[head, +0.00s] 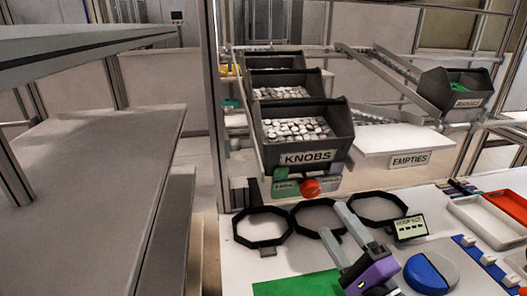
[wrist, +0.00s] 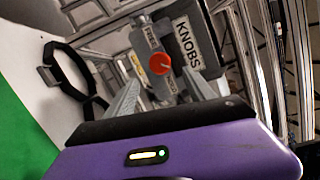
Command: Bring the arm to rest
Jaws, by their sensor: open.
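My gripper (head: 328,217) is purple and black with two grey fingers. In the head view it is low over the white worktable (head: 225,285), its fingers pointing up and left towards the black ring holders. The fingers are apart with nothing between them. The wrist view also shows my gripper (wrist: 163,84) open, with the KNOBS bin (wrist: 189,45) and a red knob (wrist: 163,63) beyond the fingers. Much of my arm is out of view.
Black octagonal rings (head: 262,247) stand behind the green mat (head: 298,285). White and red trays (head: 490,222) lie farther right. A grey shelf (head: 100,150) is at left.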

